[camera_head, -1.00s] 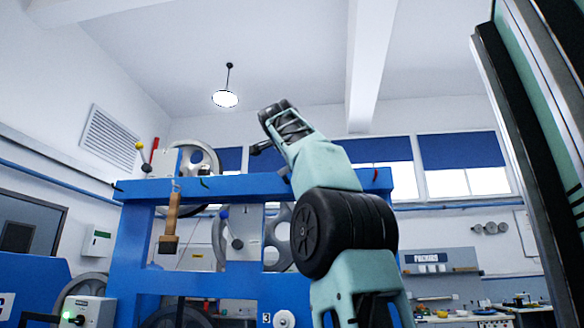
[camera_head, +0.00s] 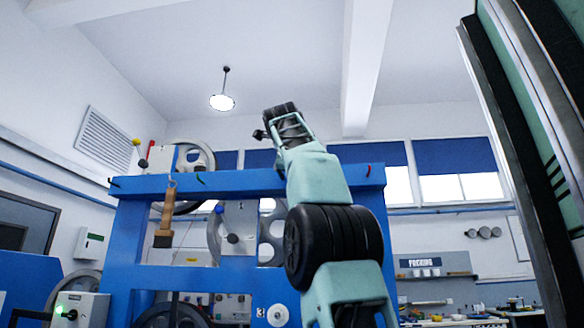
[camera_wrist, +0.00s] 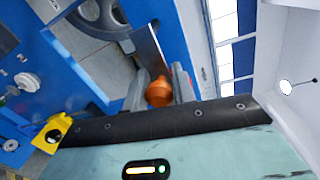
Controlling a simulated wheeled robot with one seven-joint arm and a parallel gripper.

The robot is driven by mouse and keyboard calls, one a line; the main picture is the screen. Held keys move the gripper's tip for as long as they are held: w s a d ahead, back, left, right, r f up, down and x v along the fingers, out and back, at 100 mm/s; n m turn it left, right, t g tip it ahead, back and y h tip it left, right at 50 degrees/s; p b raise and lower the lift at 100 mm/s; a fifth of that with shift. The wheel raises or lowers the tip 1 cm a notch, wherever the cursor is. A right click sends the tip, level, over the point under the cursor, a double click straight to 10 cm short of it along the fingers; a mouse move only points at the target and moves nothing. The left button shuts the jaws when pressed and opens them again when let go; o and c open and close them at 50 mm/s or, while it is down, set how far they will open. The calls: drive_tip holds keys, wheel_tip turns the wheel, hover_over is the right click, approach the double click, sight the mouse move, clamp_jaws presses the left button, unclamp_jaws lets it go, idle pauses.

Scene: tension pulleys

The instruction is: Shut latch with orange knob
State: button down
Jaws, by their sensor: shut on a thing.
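The orange knob (camera_wrist: 159,92) shows in the wrist view, between the two grey fingers of my gripper (camera_wrist: 160,90). The fingers are shut on it. A flat metal latch bar (camera_wrist: 150,48) runs up from the knob, over the edge of the blue frame. In the head view my arm reaches up in front of the blue frame (camera_head: 235,184); the orange knob and the fingertips are hidden there behind my wrist.
A brush (camera_head: 166,215) hangs on the blue frame at the left. Levers with a yellow knob (camera_head: 136,142) and a blue knob (camera_head: 219,209) stand near spoked pulleys (camera_head: 195,158). A yellow part (camera_wrist: 52,133) shows in the wrist view. A grey control box (camera_head: 80,308) stands lower left.

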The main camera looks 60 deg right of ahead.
drive_tip(key=shift+f, duration=0.1)
idle(0.3)
drive_tip(key=c, duration=1.2)
unclamp_jaws()
drive_tip(key=shift+a, duration=0.1)
drive_tip(key=b+v, duration=0.3)
drive_tip(key=v, duration=1.4)
drive_tip(key=shift+a, duration=0.1)
